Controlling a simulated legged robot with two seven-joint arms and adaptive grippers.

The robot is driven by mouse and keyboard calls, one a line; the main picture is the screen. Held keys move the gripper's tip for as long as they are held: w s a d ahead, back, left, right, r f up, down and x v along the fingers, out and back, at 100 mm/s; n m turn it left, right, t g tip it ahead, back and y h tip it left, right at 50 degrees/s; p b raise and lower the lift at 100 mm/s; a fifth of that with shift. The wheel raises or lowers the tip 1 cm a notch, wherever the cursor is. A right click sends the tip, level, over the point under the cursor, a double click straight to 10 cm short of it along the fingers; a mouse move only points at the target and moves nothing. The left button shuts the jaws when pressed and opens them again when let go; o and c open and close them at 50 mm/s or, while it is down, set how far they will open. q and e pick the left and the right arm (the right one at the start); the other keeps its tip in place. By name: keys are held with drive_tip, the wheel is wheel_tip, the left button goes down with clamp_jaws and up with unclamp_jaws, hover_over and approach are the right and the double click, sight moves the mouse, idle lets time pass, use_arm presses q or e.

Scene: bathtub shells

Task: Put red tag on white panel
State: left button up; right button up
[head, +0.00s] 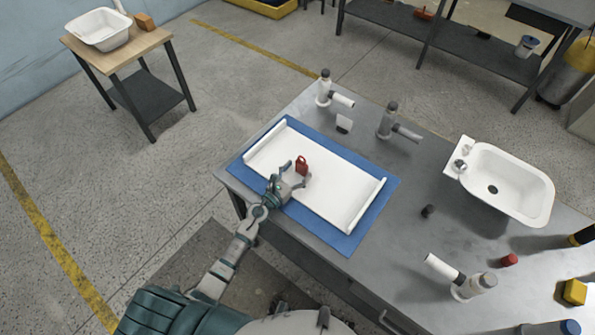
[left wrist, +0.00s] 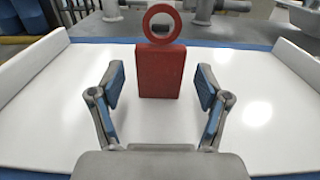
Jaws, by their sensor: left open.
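The red tag (head: 301,166) stands upright on the white panel (head: 335,200), left of the panel's middle in the head view. In the left wrist view the tag (left wrist: 161,72) is a red block with a ring on top, and the panel (left wrist: 260,105) spreads around it with a raised wall on each side. My left gripper (head: 291,176) is open just in front of the tag. In the left wrist view its fingers (left wrist: 160,85) are spread to either side of the tag, with gaps showing on both sides. My right gripper does not show in either view.
The panel lies on a blue mat (head: 375,220) on a grey table. A white sink (head: 515,185) stands to the right. Grey and white fixtures (head: 395,122) stand behind the panel, and another (head: 462,278) stands at the front right. A small dark knob (head: 428,211) is right of the mat.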

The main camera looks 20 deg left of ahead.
use_arm(q)
drive_tip(key=v, duration=0.5)
drive_tip(key=shift+s+a+f, duration=0.1)
drive_tip(key=shift+s+f, duration=0.05)
drive_tip(key=shift+s, duration=0.15)
drive_tip(key=b+v, duration=0.1)
drive_tip(key=v, duration=0.4)
drive_tip(key=shift+s+a, duration=0.15)
drive_tip(key=shift+s, duration=0.15)
drive_tip(key=shift+s+a, duration=0.1)
drive_tip(key=shift+s, duration=0.25)
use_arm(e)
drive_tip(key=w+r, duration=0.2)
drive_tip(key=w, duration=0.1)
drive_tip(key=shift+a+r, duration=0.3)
